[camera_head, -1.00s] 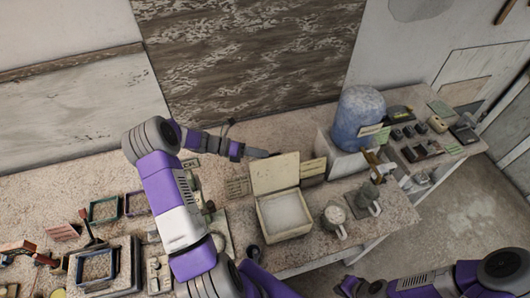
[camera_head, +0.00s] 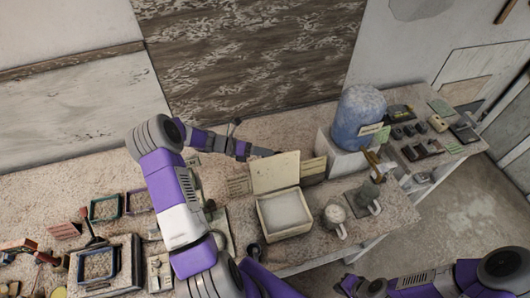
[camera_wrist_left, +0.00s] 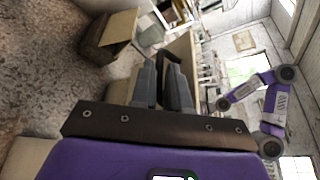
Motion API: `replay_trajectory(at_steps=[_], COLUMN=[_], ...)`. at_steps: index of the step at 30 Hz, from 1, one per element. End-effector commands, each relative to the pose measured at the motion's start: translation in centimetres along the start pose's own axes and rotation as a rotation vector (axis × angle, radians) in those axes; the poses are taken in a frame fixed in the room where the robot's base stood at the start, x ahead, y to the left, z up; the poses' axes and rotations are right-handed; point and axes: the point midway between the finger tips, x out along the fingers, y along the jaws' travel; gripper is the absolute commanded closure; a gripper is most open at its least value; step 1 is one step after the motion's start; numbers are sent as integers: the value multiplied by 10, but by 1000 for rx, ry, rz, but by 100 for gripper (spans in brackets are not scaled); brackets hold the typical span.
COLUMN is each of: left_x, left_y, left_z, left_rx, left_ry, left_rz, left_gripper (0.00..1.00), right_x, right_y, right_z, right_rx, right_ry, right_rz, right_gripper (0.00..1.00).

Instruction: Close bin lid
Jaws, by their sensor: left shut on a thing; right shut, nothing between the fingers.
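The bin (camera_head: 263,232) is a cream, box-shaped container on the bench, right of the head view's centre. Its lid (camera_head: 276,175) stands open, upright at the back edge, and the pale inside shows. My left gripper (camera_head: 266,152) is at the lid's top edge, reaching in from the left. In the left wrist view its two dark fingers (camera_wrist_left: 163,88) are close together, with a tan panel just beyond them that looks like the lid. The exact contact is hard to see. My right gripper (camera_head: 352,287) is low at the front, empty and away from the bin.
Small cards (camera_head: 313,170) stand beside the lid. Frames and tools (camera_head: 98,264) crowd the bench at left.

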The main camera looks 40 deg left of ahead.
Motion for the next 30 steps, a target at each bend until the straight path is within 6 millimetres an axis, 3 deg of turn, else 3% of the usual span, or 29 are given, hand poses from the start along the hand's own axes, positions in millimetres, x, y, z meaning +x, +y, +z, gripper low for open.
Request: replay_trajectory(at_steps=[6,16,27,28,30], left_x=[0,5,6,6,6], left_y=[-1,-32,-33,-33,-33], left_z=[-3,-14,-18,-18,-18], left_rx=[8,110,110,110,110], left_ry=[4,10,9,9,8], left_rz=[6,51,54,54,54], left_gripper=[100,100,100,82,72], right_x=[-2,-23,-23,-23,-23], right_y=[0,-9,-9,-9,-9], right_z=[0,1,1,1,1], right_rx=[0,0,0,0,0], right_ry=[0,0,0,0,0], right_rz=[0,0,0,0,0], right_gripper=[100,100,100,100,100])
